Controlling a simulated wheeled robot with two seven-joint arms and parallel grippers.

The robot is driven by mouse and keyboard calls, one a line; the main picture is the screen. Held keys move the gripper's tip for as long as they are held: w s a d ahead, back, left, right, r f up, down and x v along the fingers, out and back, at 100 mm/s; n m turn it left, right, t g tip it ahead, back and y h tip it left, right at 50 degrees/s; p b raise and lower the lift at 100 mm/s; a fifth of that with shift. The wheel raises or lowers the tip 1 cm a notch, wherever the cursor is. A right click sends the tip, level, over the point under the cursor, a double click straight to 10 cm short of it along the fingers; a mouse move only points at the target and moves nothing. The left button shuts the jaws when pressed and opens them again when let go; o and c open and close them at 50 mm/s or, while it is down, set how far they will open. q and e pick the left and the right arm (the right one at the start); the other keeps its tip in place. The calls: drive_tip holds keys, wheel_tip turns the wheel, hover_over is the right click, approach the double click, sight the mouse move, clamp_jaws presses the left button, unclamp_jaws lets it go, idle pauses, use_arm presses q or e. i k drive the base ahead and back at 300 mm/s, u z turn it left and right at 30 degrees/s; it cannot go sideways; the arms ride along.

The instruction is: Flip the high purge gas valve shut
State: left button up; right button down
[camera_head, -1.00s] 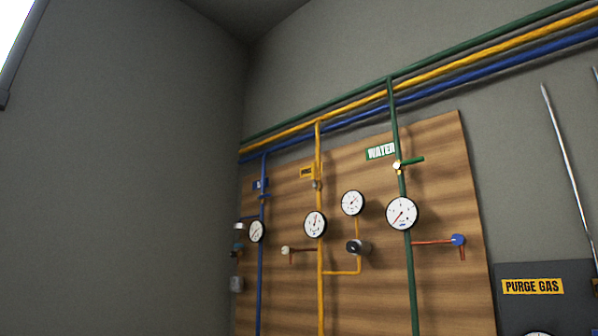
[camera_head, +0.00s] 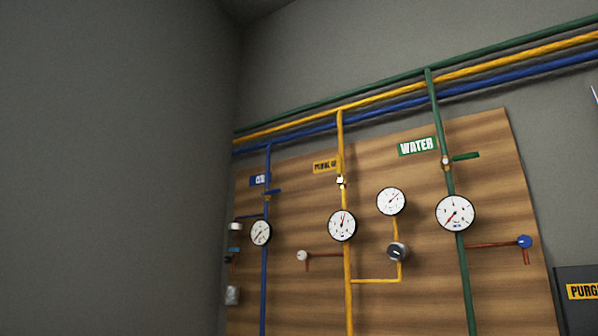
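The yellow purge gas pipe (camera_head: 347,270) runs down the middle of a wooden board, below a small yellow label (camera_head: 326,166) that looks like "PURGE GAS". A small valve fitting (camera_head: 341,181) sits high on this pipe, beside the label. Its handle is too small to tell which way it points. A round gauge (camera_head: 342,225) is below it on the same pipe. A yellow branch leads right to a dark knob (camera_head: 397,252) and a second gauge (camera_head: 391,201). Neither of my grippers is in view.
The wooden board (camera_head: 500,185) also bears a green water pipe (camera_head: 466,280) with a green lever (camera_head: 466,156) pointing right, and a blue pipe (camera_head: 264,285) with a blue lever (camera_head: 273,191). A dark purge gas box (camera_head: 572,315) is at the lower right edge.

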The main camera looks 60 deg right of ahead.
sight(340, 181)
drive_tip(key=z, duration=0.65)
drive_tip(key=i, duration=1.35)
drive_tip(key=z, duration=1.75)
drive_tip(key=i, duration=0.35)
drive_tip(key=z, duration=0.2)
